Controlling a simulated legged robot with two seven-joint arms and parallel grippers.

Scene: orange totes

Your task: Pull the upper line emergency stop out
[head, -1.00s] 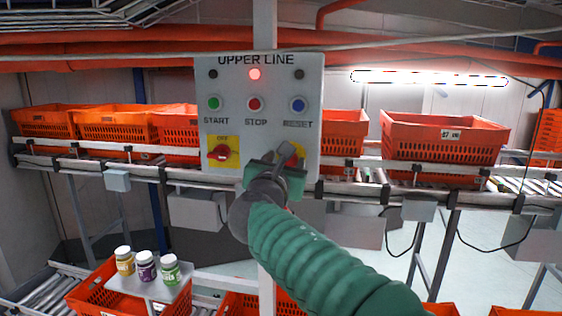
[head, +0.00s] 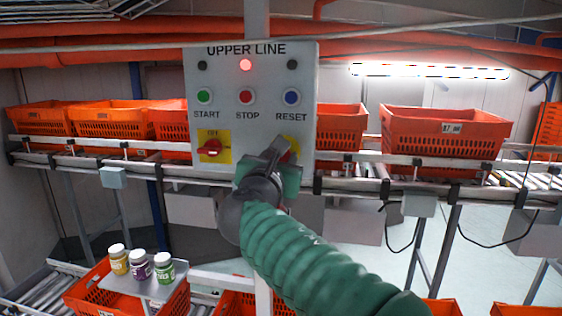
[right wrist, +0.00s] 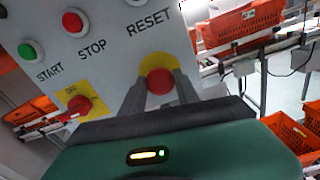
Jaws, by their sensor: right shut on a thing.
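The grey UPPER LINE panel (head: 225,120) hangs upright in front of me in the head view. Its emergency stop (head: 293,146), a red button on a yellow disc, is at the lower right and partly hidden by my gripper. In the right wrist view, the red emergency stop head (right wrist: 159,82) sits between my two fingers. My right gripper (head: 276,150) is shut on it, with one finger on each side; it also shows in the right wrist view (right wrist: 158,90). My left gripper is not in view.
The panel also has START (head: 204,97), STOP (head: 246,97) and RESET (head: 291,97) buttons, a lit red lamp (head: 246,65) and a red rotary switch (head: 210,148). Orange totes (head: 440,150) stand on the conveyor behind. Three bottles (head: 140,265) stand at the lower left.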

